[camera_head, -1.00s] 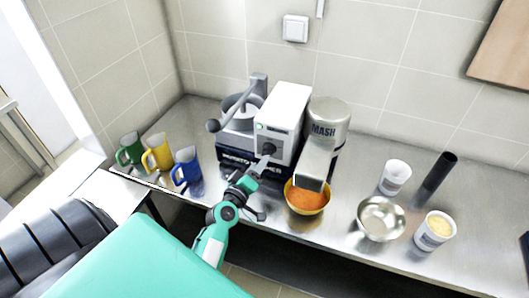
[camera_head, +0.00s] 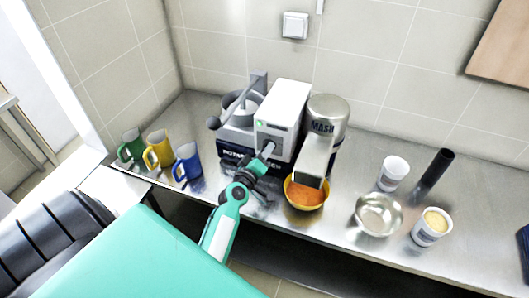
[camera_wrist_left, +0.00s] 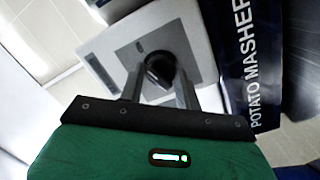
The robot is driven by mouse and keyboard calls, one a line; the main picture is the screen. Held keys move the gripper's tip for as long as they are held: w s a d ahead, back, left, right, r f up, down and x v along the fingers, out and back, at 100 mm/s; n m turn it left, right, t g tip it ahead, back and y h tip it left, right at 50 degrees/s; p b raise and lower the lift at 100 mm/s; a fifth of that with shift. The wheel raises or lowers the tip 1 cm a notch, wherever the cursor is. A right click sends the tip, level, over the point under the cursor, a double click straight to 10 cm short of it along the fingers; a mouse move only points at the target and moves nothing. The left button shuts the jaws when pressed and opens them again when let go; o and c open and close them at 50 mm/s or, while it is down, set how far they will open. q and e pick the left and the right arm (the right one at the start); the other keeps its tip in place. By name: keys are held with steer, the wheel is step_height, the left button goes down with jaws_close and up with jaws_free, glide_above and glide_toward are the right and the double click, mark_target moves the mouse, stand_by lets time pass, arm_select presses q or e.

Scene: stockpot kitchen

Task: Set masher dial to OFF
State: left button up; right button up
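The potato masher machine (camera_head: 285,105) is a white box on a dark base, with a steel cylinder marked MASH beside it. Its dial (camera_wrist_left: 160,70) is a round black knob on a grey plate on the white front. My left gripper (camera_head: 266,153) is right at this front, pointing at the dial. In the left wrist view, the two fingers of my left gripper (camera_wrist_left: 160,82) stand apart, one on each side of the dial. I cannot tell whether they touch it. The dial's setting is not readable. My right gripper is not in view.
A yellow bowl (camera_head: 289,197) with orange contents sits under the spout. Green (camera_head: 131,146), yellow (camera_head: 159,151) and blue (camera_head: 188,163) mugs stand left. A steel bowl (camera_head: 379,215), white cups (camera_head: 393,173) (camera_head: 431,227) and a black cylinder (camera_head: 436,170) stand right.

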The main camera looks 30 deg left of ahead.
arm_select(q)
steer(key=shift+f, duration=0.1)
steer(key=shift+d+f+n+t+y+b, duration=0.2)
steer(key=shift+n+b, duration=0.3)
steer(key=shift+n, duration=1.95)
steer(key=shift+a+r+n+t+y+b, duration=0.2)
steer(key=shift+n+b, duration=0.25)
steer(key=shift+n, duration=1.95)
steer(key=shift+d+f+n+t+y+b, duration=0.1)
steer(key=shift+f+n+y+b, duration=0.3)
steer(key=shift+n, duration=2.05)
steer(key=shift+r, duration=0.2)
steer(key=o, duration=0.9)
steer(key=shift+r, duration=0.1)
steer(key=shift+o, duration=0.2)
steer(key=shift+s, duration=0.1)
steer(key=b+v, duration=0.5)
steer(key=v, duration=0.8)
steer(key=shift+s, duration=0.3)
